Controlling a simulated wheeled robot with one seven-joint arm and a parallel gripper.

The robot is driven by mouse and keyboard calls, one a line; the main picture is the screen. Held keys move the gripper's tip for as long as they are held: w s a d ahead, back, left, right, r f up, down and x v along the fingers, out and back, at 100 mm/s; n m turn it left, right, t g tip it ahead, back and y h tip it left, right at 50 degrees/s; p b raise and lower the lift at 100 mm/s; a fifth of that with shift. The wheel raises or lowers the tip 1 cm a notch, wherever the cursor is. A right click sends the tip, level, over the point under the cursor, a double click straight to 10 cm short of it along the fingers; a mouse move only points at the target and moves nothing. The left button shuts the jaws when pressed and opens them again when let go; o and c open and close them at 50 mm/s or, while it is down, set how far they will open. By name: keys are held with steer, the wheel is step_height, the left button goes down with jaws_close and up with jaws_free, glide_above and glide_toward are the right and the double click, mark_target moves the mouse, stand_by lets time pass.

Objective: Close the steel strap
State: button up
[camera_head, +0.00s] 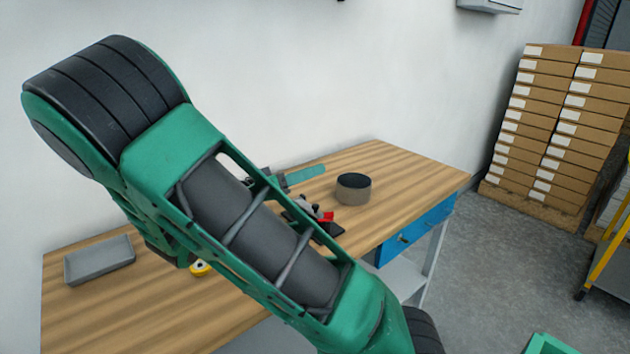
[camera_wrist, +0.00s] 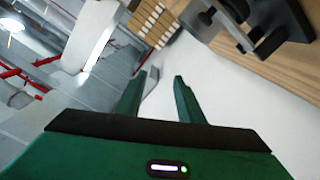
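My gripper (camera_wrist: 160,80) shows in the wrist view with its two green fingers apart and nothing between them. A small device with a red part (camera_head: 326,217) and a dark base stands on the wooden table, partly behind my arm. In the wrist view a grey and black metal fixture (camera_wrist: 245,25) is at the top right, apart from the fingers. I cannot pick out the steel strap for certain.
The wooden table (camera_head: 410,175) carries a dark-topped roll (camera_head: 353,188), a grey tray (camera_head: 99,260), a yellow item (camera_head: 200,268) and a teal-handled tool (camera_head: 305,174). Stacked boxes (camera_head: 555,125) stand at the right. The table's right end is clear.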

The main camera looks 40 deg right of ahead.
steer(key=a+r, duration=0.3)
steer(key=a, duration=0.2)
steer(key=shift+s+a+r, duration=0.2)
steer(key=shift+s+a, duration=0.15)
steer(key=shift+s, duration=0.05)
